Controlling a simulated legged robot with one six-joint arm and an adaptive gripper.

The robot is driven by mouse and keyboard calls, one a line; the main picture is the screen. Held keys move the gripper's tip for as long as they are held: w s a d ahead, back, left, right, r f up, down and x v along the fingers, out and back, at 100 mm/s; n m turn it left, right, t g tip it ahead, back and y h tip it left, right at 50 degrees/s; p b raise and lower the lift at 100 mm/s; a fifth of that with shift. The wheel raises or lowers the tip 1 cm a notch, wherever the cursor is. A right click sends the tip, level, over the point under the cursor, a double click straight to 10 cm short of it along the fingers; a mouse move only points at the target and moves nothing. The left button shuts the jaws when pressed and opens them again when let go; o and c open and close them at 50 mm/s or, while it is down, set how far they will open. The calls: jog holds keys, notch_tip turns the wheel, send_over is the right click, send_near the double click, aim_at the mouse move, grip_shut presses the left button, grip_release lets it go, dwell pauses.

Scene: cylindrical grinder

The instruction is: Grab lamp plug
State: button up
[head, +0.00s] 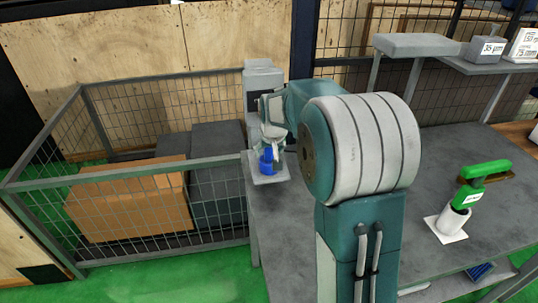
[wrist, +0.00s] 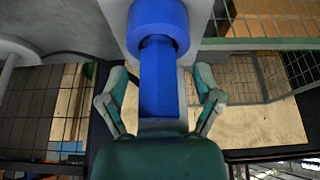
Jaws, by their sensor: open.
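A blue plug-like piece, which I take for the lamp plug (head: 267,161), stands on a small light plate at the left end of the grey bench. In the wrist view it shows as a blue shaft with a wide round collar (wrist: 159,75). My gripper (head: 272,143) is over it in the head view. In the wrist view my gripper (wrist: 162,82) is open, with one finger on each side of the blue shaft and a visible gap on both sides. My gripper partly hides the blue piece in the head view.
A grey upright box (head: 262,80) stands just behind the plate. A wire-mesh cage (head: 140,172) with an orange-brown box (head: 130,205) is at left. A green handle in a white holder (head: 451,222) stands on the grey bench (head: 420,150) at right. A raised shelf (head: 415,45) is behind.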

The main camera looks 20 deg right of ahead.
jog(key=shift+w+d+f, duration=0.1)
jog(key=shift+w+f, duration=0.1)
jog(key=shift+f, duration=0.3)
grip_shut()
